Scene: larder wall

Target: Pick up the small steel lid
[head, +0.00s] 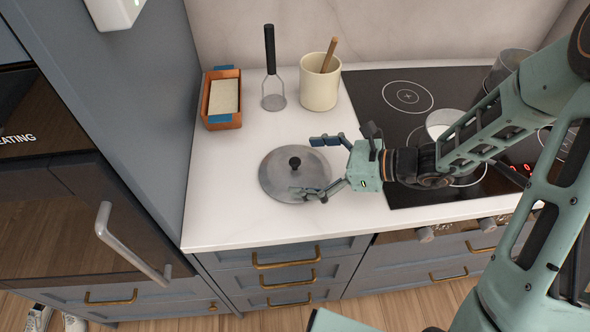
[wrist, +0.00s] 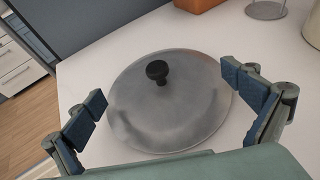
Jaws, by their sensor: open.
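The small steel lid (head: 281,179) lies flat on the white counter, a round grey disc with a black knob on top. It also shows in the wrist view (wrist: 168,119), with its knob (wrist: 157,71) upright near the centre. My gripper (head: 311,166) is open and empty at the lid's right side in the head view, one finger towards the back and one over the lid's front right edge. In the wrist view the fingers (wrist: 172,106) stand apart on either side of the lid. I cannot tell whether a finger touches it.
A terracotta box (head: 223,119) with a pale block, a masher (head: 272,82) and a cream crock (head: 319,88) with a wooden handle stand behind the lid. The black hob (head: 398,118) with pots is to the right. The counter (head: 228,222) in front is clear.

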